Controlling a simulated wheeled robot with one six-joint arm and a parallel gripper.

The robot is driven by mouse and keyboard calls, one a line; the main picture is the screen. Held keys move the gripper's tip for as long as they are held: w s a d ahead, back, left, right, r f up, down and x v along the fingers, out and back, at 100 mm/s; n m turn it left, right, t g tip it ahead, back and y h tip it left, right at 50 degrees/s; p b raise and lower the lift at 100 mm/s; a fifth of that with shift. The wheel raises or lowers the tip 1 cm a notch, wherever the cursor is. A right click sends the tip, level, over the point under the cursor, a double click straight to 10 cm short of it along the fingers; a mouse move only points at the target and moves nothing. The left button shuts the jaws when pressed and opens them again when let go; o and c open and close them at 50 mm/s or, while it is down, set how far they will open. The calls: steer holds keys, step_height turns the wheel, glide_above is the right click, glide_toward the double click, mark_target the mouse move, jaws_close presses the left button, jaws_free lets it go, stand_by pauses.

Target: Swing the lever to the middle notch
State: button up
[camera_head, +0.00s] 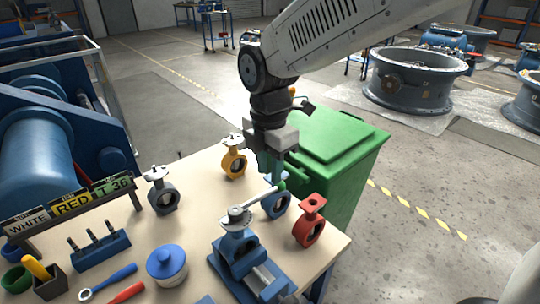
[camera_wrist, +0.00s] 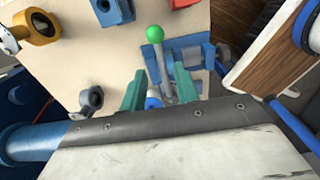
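A blue valve (camera_head: 237,244) is held upright in a blue vise (camera_head: 262,283) at the table's front. Its grey lever (camera_head: 258,200) points to the back right and ends in a green knob (camera_head: 282,186). In the wrist view the lever (camera_wrist: 163,70) runs up to the green knob (camera_wrist: 155,34). My gripper (camera_head: 272,172) is over the table, by the knob end of the lever. In the wrist view its teal fingers (camera_wrist: 160,88) are apart, one on each side of the lever; I cannot tell their height relative to it. The notches are too small to make out.
Loose valves stand on the table (camera_head: 205,220): yellow (camera_head: 235,163), grey (camera_head: 162,194), blue (camera_head: 275,204) and red (camera_head: 310,222). A blue-lidded pot (camera_head: 167,266) and tools lie to the left. A green bin (camera_head: 335,150) stands behind the table.

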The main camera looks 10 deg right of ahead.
mark_target(270, 190)
steer(key=shift+f, duration=2.75)
jaws_close()
steer(key=s+d+m, duration=0.1)
steer(key=s+m, duration=0.6)
steer(key=m, duration=0.2)
steer(key=shift+s+d+m, duration=0.2)
steer(key=shift+d+m, duration=0.05)
steer(key=shift+m, duration=0.05)
